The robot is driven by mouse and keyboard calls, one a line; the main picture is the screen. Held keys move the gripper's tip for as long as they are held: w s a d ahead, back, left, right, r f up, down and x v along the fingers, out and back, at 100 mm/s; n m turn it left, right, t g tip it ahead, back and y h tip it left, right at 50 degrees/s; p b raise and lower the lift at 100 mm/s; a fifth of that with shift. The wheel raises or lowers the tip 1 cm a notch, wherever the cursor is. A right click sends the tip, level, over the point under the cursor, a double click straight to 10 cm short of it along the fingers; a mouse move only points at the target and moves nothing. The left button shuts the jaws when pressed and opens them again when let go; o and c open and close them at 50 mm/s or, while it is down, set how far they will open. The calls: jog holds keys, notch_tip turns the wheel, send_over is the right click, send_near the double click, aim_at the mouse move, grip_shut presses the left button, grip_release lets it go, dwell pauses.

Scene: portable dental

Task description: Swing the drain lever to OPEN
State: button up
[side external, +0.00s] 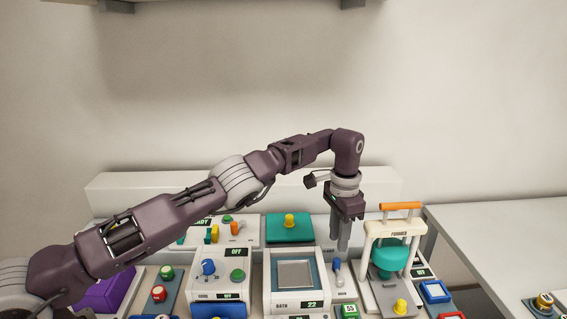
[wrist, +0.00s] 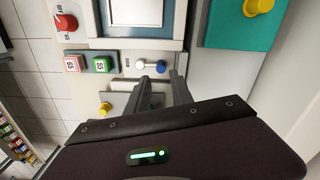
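The small lever beside the bath unit, which looks like the drain lever, has a pale bar with a blue end and a white end (side external: 337,266). It also shows in the wrist view (wrist: 151,64), lying crosswise on a white plate. I cannot read any OPEN mark or tell the lever's setting. My gripper (side external: 339,250) points down just above the lever. In the wrist view its two fingers (wrist: 160,76) are apart with a gap between them, and their tips are close to the lever. I see nothing held, and contact with the lever cannot be told.
The bath unit (side external: 268,283) with its grey basin stands left of the lever. The white former press (side external: 415,228) with an orange handle stands close on the right. A teal block with a yellow knob (side external: 290,220) lies behind. Pink and green number blocks (wrist: 103,65) sit near the lever.

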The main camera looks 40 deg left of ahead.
jog(key=m, duration=0.4)
jog(key=shift+w, duration=0.1)
jog(key=shift+m, duration=0.3)
notch_tip(320, 180, down, 7)
jog(key=shift+f, duration=0.1)
jog(key=n, duration=0.2)
jog(key=s+n, duration=0.1)
jog(key=shift+a+r, duration=0.25)
jog(key=shift+a, duration=0.1)
notch_tip(320, 180, up, 7)
notch_tip(320, 180, up, 21)
jog(key=n+t+h, duration=0.2)
jog(key=n, duration=0.3)
send_over(336, 260)
jog(key=s+a, duration=0.8)
jog(key=s, duration=0.4)
jog(key=shift+d, duration=0.25)
jog(key=shift+f, duration=0.1)
